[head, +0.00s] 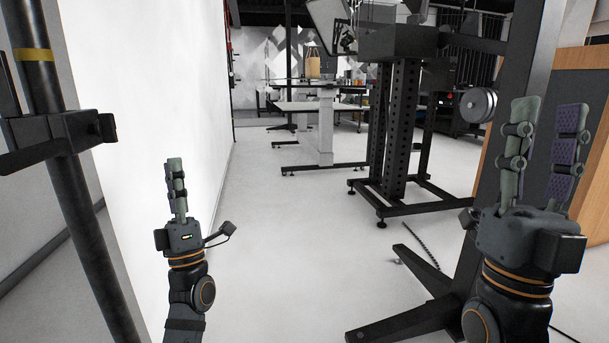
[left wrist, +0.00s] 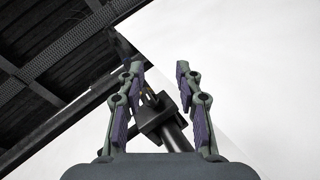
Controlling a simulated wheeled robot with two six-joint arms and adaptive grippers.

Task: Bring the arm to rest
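My left arm stands at the lower left of the head view, with its gripper (head: 175,176) pointing up in front of the white wall. From the head its fingers are seen side-on and overlap. In the left wrist view the same gripper (left wrist: 158,80) has its two fingers well apart, with nothing between the pads. My right gripper (head: 547,115) points up at the right of the head view. Its two fingers are apart and no object shows between them.
A dark pole with a clamp (head: 62,130) stands at the left, beside the white wall (head: 150,80). A black perforated stand (head: 395,130) and a white table (head: 318,106) are farther back. A wooden panel (head: 560,130) is behind my right gripper. The middle floor (head: 300,240) is clear.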

